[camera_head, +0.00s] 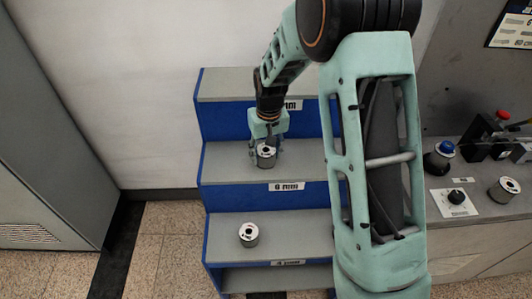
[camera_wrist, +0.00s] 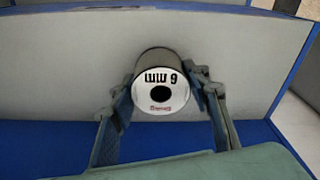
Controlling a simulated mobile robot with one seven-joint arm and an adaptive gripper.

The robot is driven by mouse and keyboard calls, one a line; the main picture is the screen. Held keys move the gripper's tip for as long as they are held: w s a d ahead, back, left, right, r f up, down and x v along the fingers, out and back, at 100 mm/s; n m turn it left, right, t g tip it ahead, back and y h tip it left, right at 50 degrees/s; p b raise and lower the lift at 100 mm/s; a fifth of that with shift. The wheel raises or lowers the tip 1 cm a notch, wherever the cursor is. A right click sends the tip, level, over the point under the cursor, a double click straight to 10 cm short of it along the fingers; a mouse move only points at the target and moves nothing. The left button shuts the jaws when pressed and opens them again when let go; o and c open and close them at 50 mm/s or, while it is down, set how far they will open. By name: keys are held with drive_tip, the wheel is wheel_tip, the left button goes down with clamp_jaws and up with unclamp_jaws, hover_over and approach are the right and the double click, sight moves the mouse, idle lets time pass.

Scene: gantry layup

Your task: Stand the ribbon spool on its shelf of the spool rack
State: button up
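The ribbon spool (camera_head: 266,159), marked 6 mm on its white end face, is upright at the middle step of the blue and grey spool rack (camera_head: 225,160). That step's front label (camera_head: 286,187) looks like 6 or 8 mm. The spool also shows in the wrist view (camera_wrist: 162,92), its lettering upside down. My gripper (camera_head: 267,148) points down over it, with one finger on each side. In the wrist view the fingertips (camera_wrist: 160,85) lie close beside the spool. I cannot tell whether they press on it or whether its base rests on the shelf.
Another spool (camera_head: 249,235) stands on the lower step, above a 4 mm label (camera_head: 288,263). The top step (camera_head: 235,84) looks empty where visible. My arm hides the rack's right side.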

sight(268, 154)
drive_tip(key=o, duration=0.4)
drive_tip(key=r, duration=0.4)
drive_tip(key=s+r, duration=0.1)
drive_tip(key=r, duration=0.7)
drive_tip(key=shift+s+d+r, duration=0.15)
drive_tip(key=shift+s+d, duration=0.05)
drive_tip(key=shift+s, duration=0.05)
